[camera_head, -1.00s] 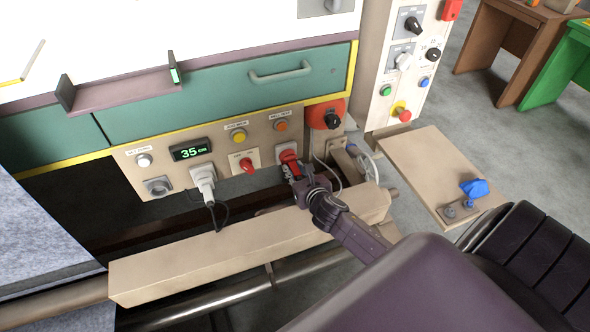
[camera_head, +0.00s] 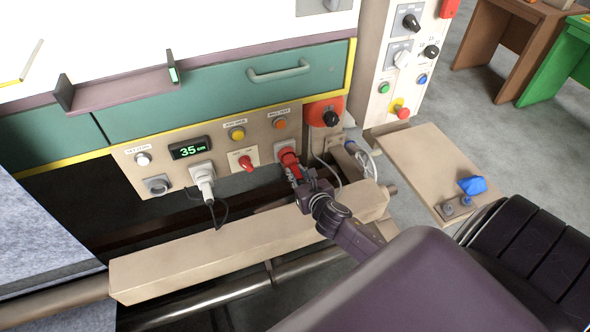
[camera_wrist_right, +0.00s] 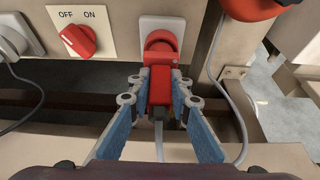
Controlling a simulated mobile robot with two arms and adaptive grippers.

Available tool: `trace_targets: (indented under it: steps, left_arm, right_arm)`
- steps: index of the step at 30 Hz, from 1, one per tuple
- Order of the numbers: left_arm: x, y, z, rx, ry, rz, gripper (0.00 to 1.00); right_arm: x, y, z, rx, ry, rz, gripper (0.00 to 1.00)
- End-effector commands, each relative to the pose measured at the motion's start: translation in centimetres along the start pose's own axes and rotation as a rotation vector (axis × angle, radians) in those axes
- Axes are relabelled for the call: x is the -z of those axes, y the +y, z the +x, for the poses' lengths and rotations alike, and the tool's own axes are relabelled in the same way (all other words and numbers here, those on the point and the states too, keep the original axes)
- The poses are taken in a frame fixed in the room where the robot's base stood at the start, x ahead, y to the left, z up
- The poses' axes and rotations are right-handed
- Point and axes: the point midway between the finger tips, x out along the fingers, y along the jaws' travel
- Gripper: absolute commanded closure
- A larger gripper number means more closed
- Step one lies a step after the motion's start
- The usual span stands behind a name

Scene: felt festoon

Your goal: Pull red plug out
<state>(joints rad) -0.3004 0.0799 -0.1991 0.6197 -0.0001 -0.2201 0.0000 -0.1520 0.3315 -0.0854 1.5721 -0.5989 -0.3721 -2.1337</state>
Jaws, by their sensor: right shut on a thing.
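The red plug (camera_wrist_right: 161,86) is at the red socket on a white plate (camera_wrist_right: 174,23) in the beige panel. A grey cord runs down from the plug. My right gripper (camera_wrist_right: 160,84) is shut on the plug, with its blue-padded fingers on either side. In the head view the red plug (camera_head: 288,158) shows just beyond my right gripper (camera_head: 296,172). The plug's head overlaps the socket in the wrist view, so I cannot tell whether its pins are still in. My left gripper is not in view.
A red OFF/ON knob (camera_head: 246,163) and a white plug (camera_head: 203,175) with a black cord sit left of the red plug. A red housing with a black knob (camera_head: 330,118) is at its upper right. A beige beam (camera_head: 215,255) runs below the panel.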

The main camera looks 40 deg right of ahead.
Motion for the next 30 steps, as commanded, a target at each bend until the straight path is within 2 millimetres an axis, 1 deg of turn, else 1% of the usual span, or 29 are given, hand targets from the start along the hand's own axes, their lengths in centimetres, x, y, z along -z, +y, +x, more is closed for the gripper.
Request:
trace_targets:
  steps: [16,30]
  left_arm:
    - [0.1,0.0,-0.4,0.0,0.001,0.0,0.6]
    - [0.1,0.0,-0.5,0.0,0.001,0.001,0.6]
  right_arm:
    - [0.7,0.0,-2.0,0.0,-0.001,0.0,1.0]
    - [0.8,0.0,-2.2,0.0,-0.001,0.0,1.0]
